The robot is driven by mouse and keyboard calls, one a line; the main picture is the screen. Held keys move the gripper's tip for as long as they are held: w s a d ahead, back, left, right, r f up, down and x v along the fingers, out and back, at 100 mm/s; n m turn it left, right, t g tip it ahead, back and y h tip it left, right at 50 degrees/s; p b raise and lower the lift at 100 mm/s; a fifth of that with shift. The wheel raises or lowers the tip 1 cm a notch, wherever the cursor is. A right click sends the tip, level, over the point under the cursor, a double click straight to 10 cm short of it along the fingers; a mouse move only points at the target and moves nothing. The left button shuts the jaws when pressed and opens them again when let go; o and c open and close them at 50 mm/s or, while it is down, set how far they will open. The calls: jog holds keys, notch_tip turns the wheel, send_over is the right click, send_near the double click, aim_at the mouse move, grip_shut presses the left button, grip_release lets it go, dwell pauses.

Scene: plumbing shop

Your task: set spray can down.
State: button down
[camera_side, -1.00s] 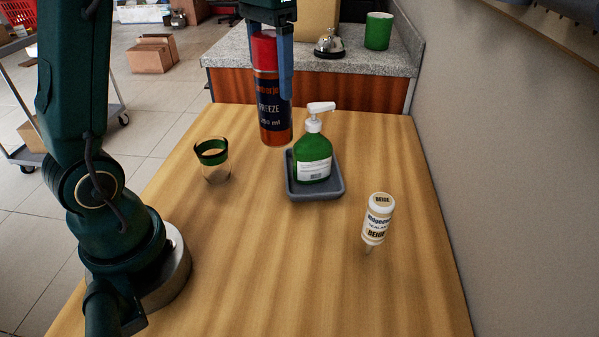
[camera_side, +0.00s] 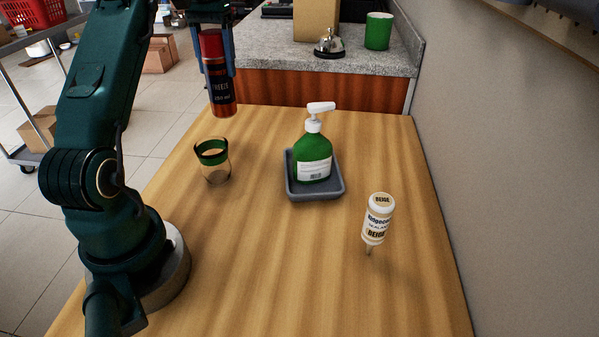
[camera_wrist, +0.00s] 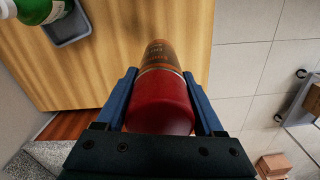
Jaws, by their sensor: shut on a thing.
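A counter (camera_side: 300,85) with a bell (camera_side: 328,42) and green cup (camera_side: 378,31) is behind.

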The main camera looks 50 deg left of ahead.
aim_at(222, 95)
jog(key=shift+f, duration=3.75)
grip_release()
